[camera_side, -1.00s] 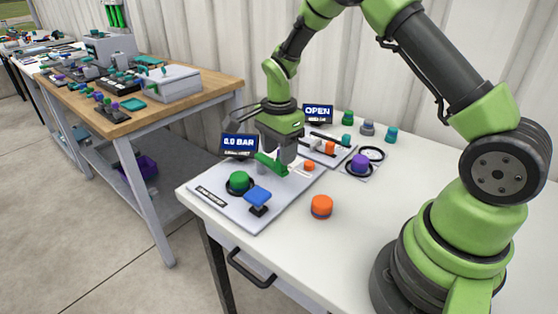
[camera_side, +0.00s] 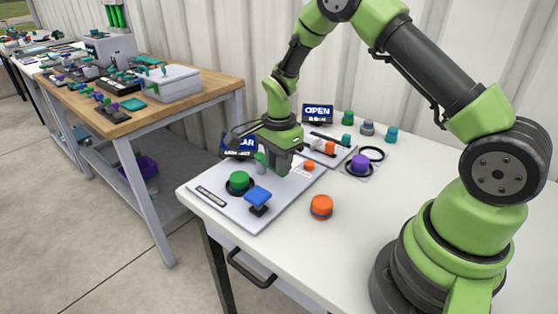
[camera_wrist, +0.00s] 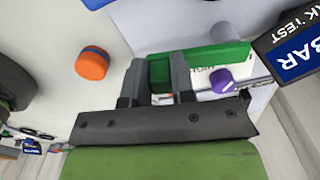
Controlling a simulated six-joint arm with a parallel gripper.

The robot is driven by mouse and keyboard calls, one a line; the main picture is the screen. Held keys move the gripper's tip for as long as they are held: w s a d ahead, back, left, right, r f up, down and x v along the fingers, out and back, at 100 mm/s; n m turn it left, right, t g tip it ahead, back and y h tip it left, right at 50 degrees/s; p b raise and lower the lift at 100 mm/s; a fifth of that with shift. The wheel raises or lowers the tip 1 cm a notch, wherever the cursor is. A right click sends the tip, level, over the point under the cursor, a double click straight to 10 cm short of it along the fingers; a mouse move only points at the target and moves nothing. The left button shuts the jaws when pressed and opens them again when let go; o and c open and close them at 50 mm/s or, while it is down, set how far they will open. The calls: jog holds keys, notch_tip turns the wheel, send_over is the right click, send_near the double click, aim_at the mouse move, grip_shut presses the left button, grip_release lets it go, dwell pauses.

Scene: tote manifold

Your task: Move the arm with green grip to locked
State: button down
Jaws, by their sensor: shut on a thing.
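The green grip (camera_wrist: 215,57) of the lever is a long green bar in the wrist view, with my gripper's fingers (camera_wrist: 159,70) closed at its left part. In the side view the green grip (camera_side: 262,158) shows only in part beside my gripper (camera_side: 275,168), which hides the rest. The lever sits on the grey-white plate (camera_side: 226,212) at the table's left corner. The display (camera_side: 240,143) behind it is partly covered by my gripper; it reads "BAR" in the wrist view. Whether the lever is at locked cannot be read.
A green knob (camera_side: 239,181) and blue handle (camera_side: 258,197) stand on the plate in front of my gripper. An orange cap (camera_side: 321,206) lies on the table to the right. A second panel with an "OPEN" display (camera_side: 318,113) and a purple knob (camera_side: 360,163) are behind.

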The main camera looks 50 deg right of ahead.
jog(key=shift+a, duration=0.15)
jog(key=a+m, duration=0.1)
jog(key=m, duration=0.1)
jog(key=w+a+m, duration=0.1)
jog(key=shift+m, duration=0.4)
jog(key=w+a+m, duration=0.1)
jog(key=m, duration=0.1)
jog(key=w+a+m, duration=0.1)
jog(key=m, duration=0.1)
jog(key=shift+w+m, duration=0.1)
jog(key=shift+m, duration=0.2)
jog(key=w+m, duration=0.1)
jog(key=w+a+m, duration=0.1)
jog(key=m, duration=0.1)
jog(key=shift+w+m, duration=0.1)
jog(key=shift+m, duration=0.2)
jog(key=shift+w+m, duration=0.65)
jog(key=shift+m, duration=0.35)
jog(key=shift+w+m, duration=0.65)
jog(key=shift+m, duration=0.35)
jog(key=c, duration=1)
grip_release()
jog(key=shift+o, duration=0.2)
jog(key=shift+r, duration=0.1)
